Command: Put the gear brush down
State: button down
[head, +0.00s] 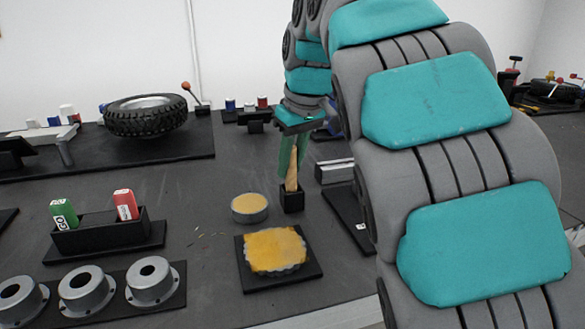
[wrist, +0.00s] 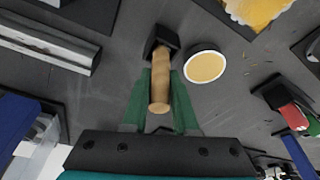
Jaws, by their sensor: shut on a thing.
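The gear brush (head: 292,172) has a pale wooden handle and stands upright, its lower end in or at a small black square holder (head: 292,198). My gripper (head: 292,150) points down with green fingers on either side of the handle and is shut on it. In the wrist view the handle (wrist: 160,90) lies between the green fingers (wrist: 160,98), and its far end meets the black holder (wrist: 161,40). The bristles are hidden, and I cannot tell how deep the brush sits in the holder.
A round tin with yellow contents (head: 249,208) stands left of the holder. A yellow-covered gear (head: 275,250) lies on a black plate in front. A black tray with green and red containers (head: 98,232) is at left. A grey metal block (head: 335,171) is close at right.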

jog(key=shift+f, duration=0.15)
jog(key=c, duration=0.7)
grip_release()
jog(key=shift+v, duration=2.8)
jog(key=shift+p+v, duration=0.35)
jog(key=shift+v, duration=0.65)
